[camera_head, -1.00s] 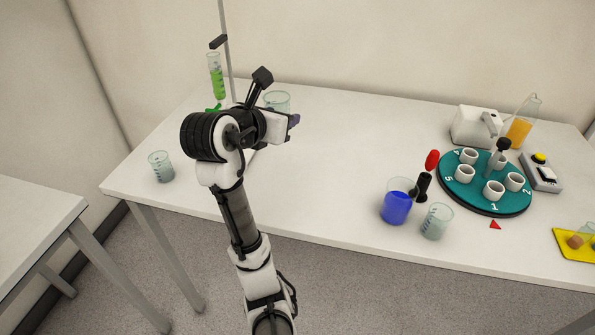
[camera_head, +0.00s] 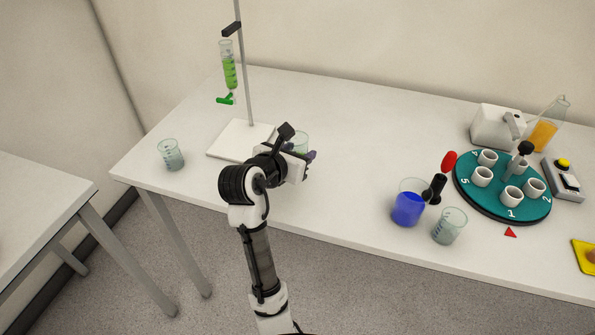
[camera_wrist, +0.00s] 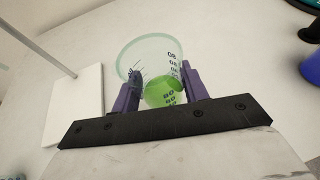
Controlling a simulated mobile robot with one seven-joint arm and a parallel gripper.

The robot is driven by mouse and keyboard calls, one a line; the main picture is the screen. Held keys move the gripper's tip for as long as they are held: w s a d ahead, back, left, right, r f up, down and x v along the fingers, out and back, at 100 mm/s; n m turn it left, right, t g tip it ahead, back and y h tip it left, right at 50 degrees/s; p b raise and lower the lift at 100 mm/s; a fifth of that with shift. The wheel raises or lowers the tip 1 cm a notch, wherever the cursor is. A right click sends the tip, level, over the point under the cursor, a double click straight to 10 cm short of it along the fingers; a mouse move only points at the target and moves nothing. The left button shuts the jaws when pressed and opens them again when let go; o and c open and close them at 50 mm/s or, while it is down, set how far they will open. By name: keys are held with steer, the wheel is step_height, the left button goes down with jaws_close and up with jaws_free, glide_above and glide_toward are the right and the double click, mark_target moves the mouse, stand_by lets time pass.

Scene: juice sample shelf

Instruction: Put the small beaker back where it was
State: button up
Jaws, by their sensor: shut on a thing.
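My gripper (camera_wrist: 158,88) is shut on a small clear beaker (camera_wrist: 150,52) with green liquid in its bottom and dark graduation marks. The purple fingers press on its two sides in the wrist view. In the head view the beaker (camera_head: 299,141) shows only in part behind my gripper (camera_head: 308,160), over the table right of the stand's base. Whether its bottom touches the table is hidden. Two similar beakers stand on the table: one at the left (camera_head: 171,155) and one near the front edge (camera_head: 450,226).
A stand with a white base (camera_head: 228,140) holds a tube of green liquid (camera_head: 230,70). At right are a beaker of blue liquid (camera_head: 408,205), a black holder (camera_head: 434,190) with a red top, and a teal carousel (camera_head: 480,201) with white cups. The table's middle is clear.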

step_height(320, 180, down, 6)
steer(key=shift+f, duration=0.2)
stand_by(0.3)
steer(key=o, duration=1)
steer(key=shift+f, duration=0.1)
steer(key=b+v, duration=0.1)
steer(key=v, duration=1.1)
